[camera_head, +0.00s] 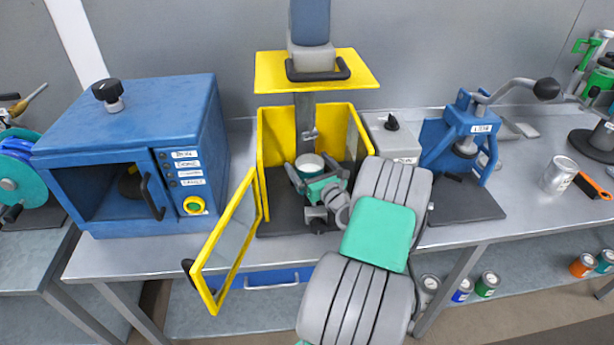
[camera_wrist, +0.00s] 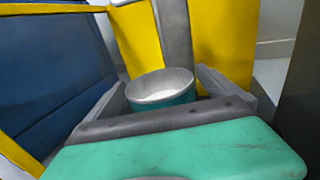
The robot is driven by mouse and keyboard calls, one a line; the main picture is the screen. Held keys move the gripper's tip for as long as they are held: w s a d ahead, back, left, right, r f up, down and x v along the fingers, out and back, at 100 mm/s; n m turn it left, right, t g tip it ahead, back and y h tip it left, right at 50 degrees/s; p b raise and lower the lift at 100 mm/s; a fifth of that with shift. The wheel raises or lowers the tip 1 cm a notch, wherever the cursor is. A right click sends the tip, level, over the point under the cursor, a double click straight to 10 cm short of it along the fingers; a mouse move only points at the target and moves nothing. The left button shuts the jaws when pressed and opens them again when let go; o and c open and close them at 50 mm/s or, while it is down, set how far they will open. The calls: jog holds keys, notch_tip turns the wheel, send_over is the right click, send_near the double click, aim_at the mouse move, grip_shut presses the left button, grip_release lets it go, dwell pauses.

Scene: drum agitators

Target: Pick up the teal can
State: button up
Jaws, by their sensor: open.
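The teal can (camera_head: 311,165) stands upright inside the yellow agitator cage (camera_head: 277,140), with its pale grey top facing up. In the wrist view the teal can (camera_wrist: 161,90) shows its round top and a strip of teal side. My gripper (camera_head: 307,172) reaches into the cage from the front and is open. Its two fingers (camera_wrist: 165,98) lie to the left and right of the can; I cannot tell whether they touch it. The lower part of the can is hidden behind my gripper.
The cage's yellow-framed door (camera_head: 225,241) stands open at the front left. A blue cabinet machine (camera_head: 140,150) is to the left. A grey control box (camera_head: 392,138) and a blue press (camera_head: 465,140) are to the right. A silver can (camera_head: 558,175) stands farther right.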

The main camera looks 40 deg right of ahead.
jog(key=c, duration=1.9)
